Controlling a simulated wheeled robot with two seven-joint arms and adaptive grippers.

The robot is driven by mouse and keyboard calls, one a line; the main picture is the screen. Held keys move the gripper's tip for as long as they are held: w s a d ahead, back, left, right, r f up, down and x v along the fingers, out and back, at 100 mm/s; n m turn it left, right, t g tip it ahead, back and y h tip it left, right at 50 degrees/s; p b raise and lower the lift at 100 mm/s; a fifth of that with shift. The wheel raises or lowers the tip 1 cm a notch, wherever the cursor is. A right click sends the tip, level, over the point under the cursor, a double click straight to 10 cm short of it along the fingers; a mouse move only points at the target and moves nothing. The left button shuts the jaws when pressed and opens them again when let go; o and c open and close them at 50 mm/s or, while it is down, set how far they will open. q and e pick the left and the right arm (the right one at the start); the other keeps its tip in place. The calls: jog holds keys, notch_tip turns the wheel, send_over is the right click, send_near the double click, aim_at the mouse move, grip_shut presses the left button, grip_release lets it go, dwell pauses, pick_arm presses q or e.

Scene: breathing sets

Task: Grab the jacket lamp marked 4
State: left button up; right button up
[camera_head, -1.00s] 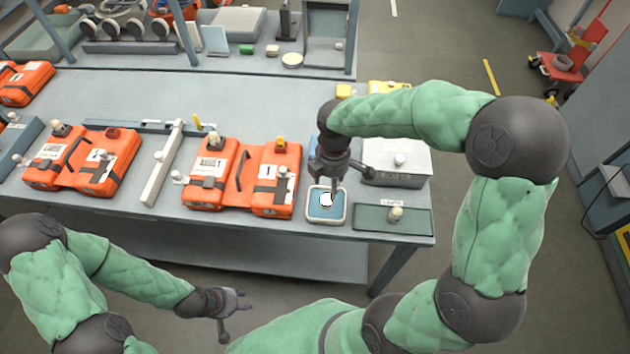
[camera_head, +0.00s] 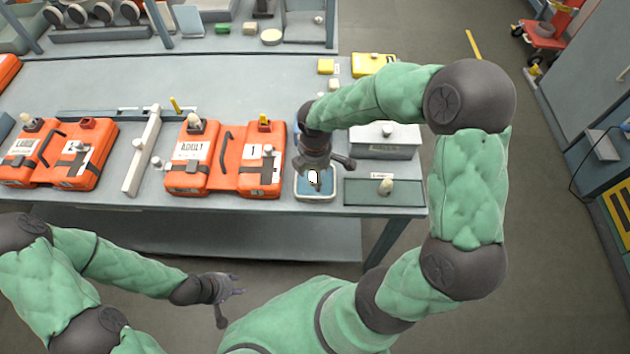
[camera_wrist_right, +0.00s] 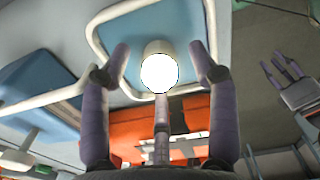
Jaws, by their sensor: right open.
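A small lamp with a bright white round face (camera_head: 313,177) sits in a white-rimmed blue tray (camera_head: 316,199) near the table's front right edge. I cannot read a 4 on it. My right gripper (camera_head: 322,172) is over the tray, close to the lamp. In the right wrist view, the lamp (camera_wrist_right: 160,73) is between the spread fingers of the right gripper (camera_wrist_right: 159,60), with gaps at both sides. My left gripper (camera_head: 232,300) hangs empty in front of the table; its finger opening is unclear.
Orange breathing sets (camera_head: 188,178) lie left of the tray. A green panel (camera_head: 357,194) with a pale knob (camera_head: 386,186) is to its right, with a grey box (camera_head: 388,150) behind. A pale bar (camera_head: 139,160) lies between the orange sets.

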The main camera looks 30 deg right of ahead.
jog(key=shift+f, duration=0.85)
grip_shut()
jog(key=shift+r, duration=0.15)
